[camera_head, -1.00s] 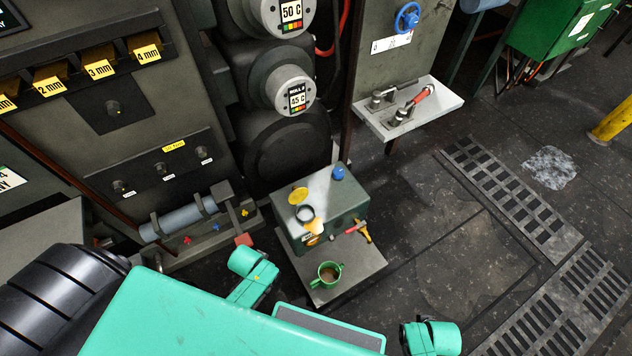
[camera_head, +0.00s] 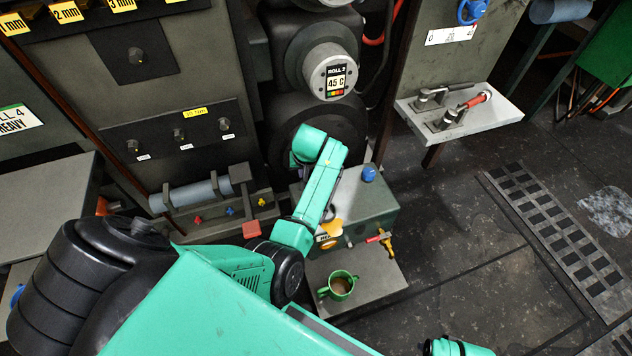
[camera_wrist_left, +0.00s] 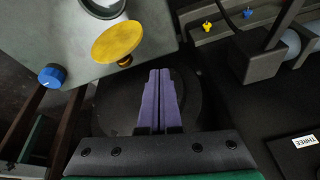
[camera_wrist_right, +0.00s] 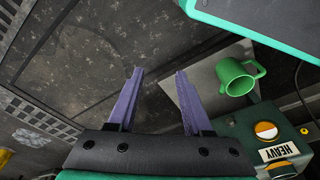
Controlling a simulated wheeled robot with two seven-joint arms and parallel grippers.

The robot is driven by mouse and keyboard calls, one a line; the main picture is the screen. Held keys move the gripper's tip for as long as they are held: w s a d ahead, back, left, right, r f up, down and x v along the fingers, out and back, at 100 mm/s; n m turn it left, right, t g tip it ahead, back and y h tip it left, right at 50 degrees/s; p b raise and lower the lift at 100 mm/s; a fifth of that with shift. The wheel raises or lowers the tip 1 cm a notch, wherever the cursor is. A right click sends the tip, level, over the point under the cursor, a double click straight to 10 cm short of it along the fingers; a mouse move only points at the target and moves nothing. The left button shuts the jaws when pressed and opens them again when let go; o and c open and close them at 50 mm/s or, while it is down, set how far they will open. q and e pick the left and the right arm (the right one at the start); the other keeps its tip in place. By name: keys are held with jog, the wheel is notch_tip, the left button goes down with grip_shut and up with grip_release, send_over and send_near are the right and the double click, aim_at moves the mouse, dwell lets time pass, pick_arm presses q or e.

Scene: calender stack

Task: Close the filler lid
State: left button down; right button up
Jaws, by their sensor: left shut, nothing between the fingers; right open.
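The filler lid (camera_wrist_left: 118,42) is a round yellow disc. In the left wrist view it stands open beside the round filler opening (camera_wrist_left: 103,8), which it leaves uncovered. Both are on top of the grey-green box (camera_head: 372,213); in the head view my left arm hides them. My left gripper (camera_wrist_left: 160,72) is shut and empty, its purple fingers together just beyond the box edge, near the lid but apart from it in the picture. My right gripper (camera_wrist_right: 158,72) is open and empty over the floor area, with the green mug beyond it.
A blue knob (camera_head: 369,173) stands on the box top. A brass valve with a red handle (camera_head: 378,238) sticks out of its side. A green mug (camera_head: 341,286) stands on the plate (camera_head: 382,282) in front. The roll housing rises behind; open floor lies to the right.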

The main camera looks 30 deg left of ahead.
pick_arm(q)
jog(key=w+d+r+n+b, duration=0.2)
jog(key=w+r+n, duration=0.15)
jog(key=r, duration=0.25)
notch_tip(320, 180, down, 9)
jog(key=b, duration=0.3)
jog(key=shift+d+f+b, duration=0.2)
jog(key=shift+b, duration=0.1)
pick_arm(e)
notch_tip(320, 180, up, 7)
jog(key=a, duration=0.1)
jog(key=shift+w+a+y, duration=0.25)
jog(key=shift+a+y, duration=0.05)
jog(key=shift+a, duration=0.05)
